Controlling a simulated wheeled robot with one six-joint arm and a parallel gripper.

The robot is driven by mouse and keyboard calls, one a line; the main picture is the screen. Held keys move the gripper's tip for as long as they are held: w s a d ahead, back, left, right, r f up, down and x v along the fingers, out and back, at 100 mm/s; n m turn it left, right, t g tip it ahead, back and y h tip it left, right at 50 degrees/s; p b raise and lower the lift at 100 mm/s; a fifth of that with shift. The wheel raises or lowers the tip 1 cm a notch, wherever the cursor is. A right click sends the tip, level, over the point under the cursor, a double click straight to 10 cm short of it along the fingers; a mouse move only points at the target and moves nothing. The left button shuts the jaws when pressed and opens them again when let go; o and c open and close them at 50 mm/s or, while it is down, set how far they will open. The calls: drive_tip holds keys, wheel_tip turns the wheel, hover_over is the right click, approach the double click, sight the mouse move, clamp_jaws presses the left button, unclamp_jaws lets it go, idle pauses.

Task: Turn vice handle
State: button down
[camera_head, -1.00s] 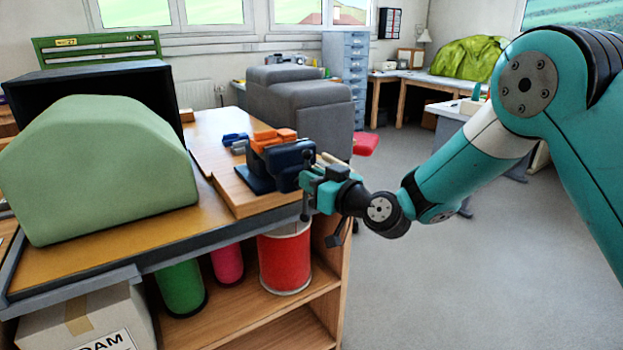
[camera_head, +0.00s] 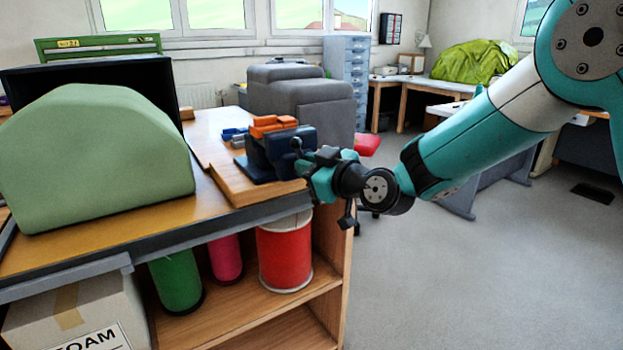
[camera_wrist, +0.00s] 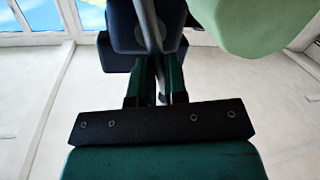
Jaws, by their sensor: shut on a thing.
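The blue vice (camera_head: 275,152) with orange jaw parts (camera_head: 272,122) stands on a wooden board at the bench's right end. A dark ball end of the vice handle (camera_head: 297,144) shows at its near right side. My teal gripper (camera_head: 312,172) is at the front of the vice, shut on the handle. In the wrist view the handle shows as a grey bar (camera_wrist: 150,28) running between the fingers of my gripper (camera_wrist: 156,68), in front of the dark blue vice body (camera_wrist: 122,30). The lower part of the handle is hidden by the gripper in the head view.
A large green foam block (camera_head: 90,160) fills the bench's left part. Small blue parts (camera_head: 233,134) lie behind the vice. A red drum (camera_head: 285,250) and rolls sit on the shelf below. Open floor (camera_head: 460,290) lies to the right.

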drive_tip(key=n+b, duration=0.1)
drive_tip(key=b, duration=0.1)
drive_tip(key=n+b, duration=0.1)
drive_tip(key=n, duration=0.1)
drive_tip(key=shift+s+a+f+h+b, duration=0.2)
drive_tip(key=shift+a+h+b, duration=0.1)
drive_tip(key=shift+a+b, duration=0.1)
drive_tip(key=shift+n+b, duration=0.5)
drive_tip(key=shift+n, duration=0.2)
drive_tip(key=shift+r, duration=0.15)
drive_tip(key=c, duration=1.1)
unclamp_jaws()
drive_tip(key=shift+a, duration=0.2)
drive_tip(key=shift+c, duration=0.2)
drive_tip(key=shift+d, duration=0.2)
drive_tip(key=shift+s+d, duration=0.25)
drive_tip(key=b+v, duration=0.2)
drive_tip(key=v, duration=1.4)
drive_tip(key=shift+s+r+b, duration=0.25)
drive_tip(key=shift+s+b, duration=0.05)
